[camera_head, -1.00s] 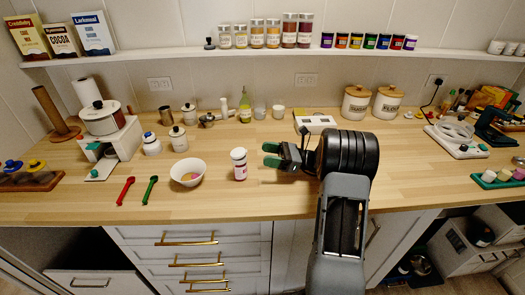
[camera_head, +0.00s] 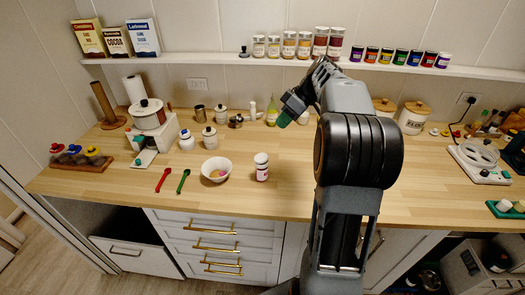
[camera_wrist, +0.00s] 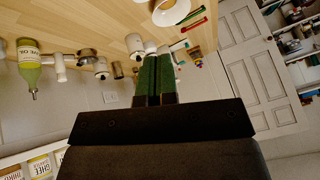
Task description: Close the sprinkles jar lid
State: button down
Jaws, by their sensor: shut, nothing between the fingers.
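A small jar with a white lid and a pink-red label (camera_head: 261,167) stands upright on the wooden counter (camera_head: 310,187), right of a white bowl; I take it for the sprinkles jar. A white cap sits on its top; I cannot tell if it is fully closed. My gripper (camera_head: 282,121) is raised above the counter, behind and above the jar and apart from it. In the wrist view its green fingers (camera_wrist: 157,78) are together with nothing between them. The jar does not show in the wrist view.
The white bowl (camera_head: 217,169) holds something pink and yellow. A red spoon (camera_head: 164,180) and a green spoon (camera_head: 183,181) lie left of it. An olive oil bottle (camera_wrist: 28,65) and canisters stand at the back. A shelf (camera_head: 230,60) of spice jars runs above.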

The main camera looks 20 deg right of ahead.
jog(key=n, duration=0.3)
jog(key=p, duration=0.2)
send_over(266, 156)
jog(key=shift+n+h, duration=0.3)
jog(key=shift+n, duration=0.1)
jog(key=f, duration=0.9)
jog(key=shift+s+d, duration=0.15)
jog(key=shift+s, duration=0.05)
jog(key=shift+s+d+f, duration=0.1)
jog(key=shift+d+f, duration=0.15)
jog(key=shift+f, duration=0.75)
jog(key=shift+s+d+f, duration=0.1)
jog(key=shift+d+f, duration=0.15)
jog(key=shift+f, duration=0.7)
